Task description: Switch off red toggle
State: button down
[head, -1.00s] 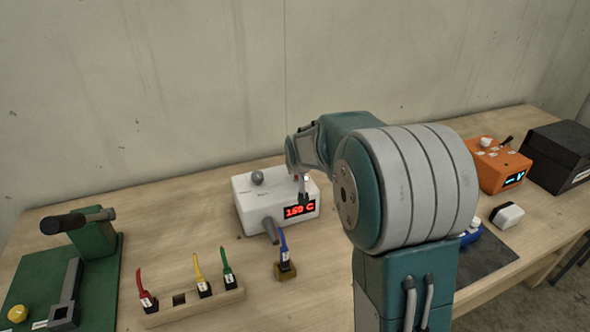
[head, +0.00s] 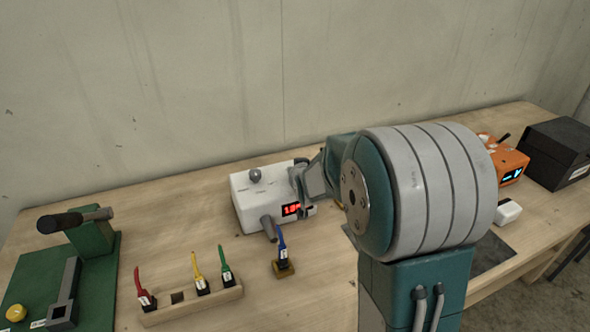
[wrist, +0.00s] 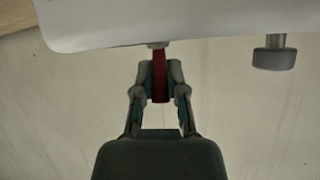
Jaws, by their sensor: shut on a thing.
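The white box (head: 243,205) with a red digital display (head: 291,209) stands on the bench. Its face also shows along the top of the wrist view (wrist: 110,22). The red toggle (wrist: 160,82) projects from the box in the wrist view, between the two fingers. My gripper (wrist: 160,70) is shut on the red toggle, one finger on each side. In the head view my gripper (head: 303,182) is at the right end of the box, and it hides the toggle and part of the display.
A grey knob (head: 255,175) and a grey cylinder (head: 269,228) are on the box. In front are a blue-handled piece (head: 282,250) and a wooden rack (head: 190,307) with red, yellow and green handles. A green fixture (head: 92,245) stands left. An orange box (head: 510,165) and black case (head: 560,155) stand right.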

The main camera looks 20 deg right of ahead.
jog(key=shift+s+f+t, duration=0.35)
jog(key=shift+f+t, duration=0.05)
jog(key=shift+t, duration=0.5)
jog(key=c, duration=0.7)
grip_release()
jog(key=shift+o, duration=0.2)
jog(key=shift+r, duration=0.1)
jog(key=shift+r, duration=0.1)
jog(key=v, duration=1.2)
